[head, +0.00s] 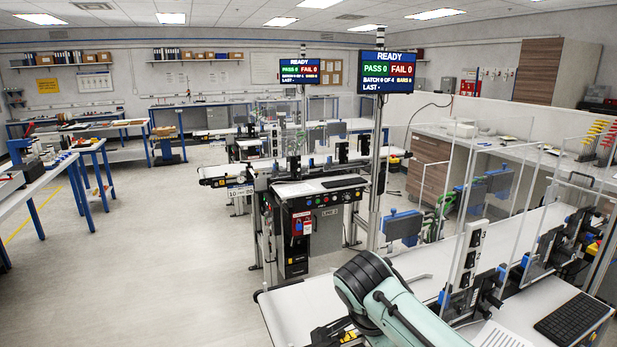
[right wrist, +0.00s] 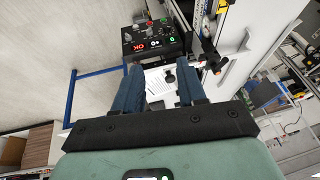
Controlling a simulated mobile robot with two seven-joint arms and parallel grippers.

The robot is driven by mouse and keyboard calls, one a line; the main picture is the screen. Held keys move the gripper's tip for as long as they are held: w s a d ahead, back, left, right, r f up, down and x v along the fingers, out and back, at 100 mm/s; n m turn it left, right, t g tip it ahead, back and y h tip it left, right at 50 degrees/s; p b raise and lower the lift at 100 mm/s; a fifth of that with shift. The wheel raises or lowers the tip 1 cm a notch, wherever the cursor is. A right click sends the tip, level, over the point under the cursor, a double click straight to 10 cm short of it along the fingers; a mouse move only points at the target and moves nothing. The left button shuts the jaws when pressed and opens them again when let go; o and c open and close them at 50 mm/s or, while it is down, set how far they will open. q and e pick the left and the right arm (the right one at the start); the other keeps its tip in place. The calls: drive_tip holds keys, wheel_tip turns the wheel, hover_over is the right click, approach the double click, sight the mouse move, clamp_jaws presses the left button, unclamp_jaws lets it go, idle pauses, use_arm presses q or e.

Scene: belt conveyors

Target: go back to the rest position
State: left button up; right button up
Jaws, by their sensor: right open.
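My right gripper (right wrist: 160,82) shows in the right wrist view with its two dark blue fingers apart and nothing between them. Past the fingertips are a white surface with a printed sheet (right wrist: 158,84) and a black control box (right wrist: 150,40) with lit buttons. In the head view my green and black right arm reaches in from the bottom, over the near conveyor (head: 292,312). Its gripper cannot be made out there. My left gripper shows in neither view.
A line with a control panel (head: 302,226) and a READY screen (head: 388,72) stands ahead. Clear upright panels (head: 490,200) and a keyboard (head: 572,318) are at the right. Workbenches (head: 40,190) stand at the left. The grey floor (head: 150,270) at left is clear.

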drive_tip(key=w+a+f+n+g+y, duration=0.1)
drive_tip(key=w+f+n, duration=0.1)
drive_tip(key=f, duration=0.8)
drive_tip(key=w+a+f+n+g+y, duration=0.1)
drive_tip(key=w+a+f+n, duration=0.15)
drive_tip(key=f, duration=0.65)
drive_tip(key=s+f+n+g+y, duration=0.1)
drive_tip(key=s+f+n+y, duration=0.2)
drive_tip(key=f, duration=0.9)
drive_tip(key=s+f+n+g+y, duration=0.1)
drive_tip(key=s+f+g+y, duration=0.1)
drive_tip(key=s+f, duration=1.2)
drive_tip(key=s+d+f, duration=0.3)
drive_tip(key=s+f, duration=0.5)
drive_tip(key=s, duration=0.5)
drive_tip(key=shift+f+t, duration=0.4)
drive_tip(key=shift+s+n, duration=0.1)
drive_tip(key=shift+n, duration=0.15)
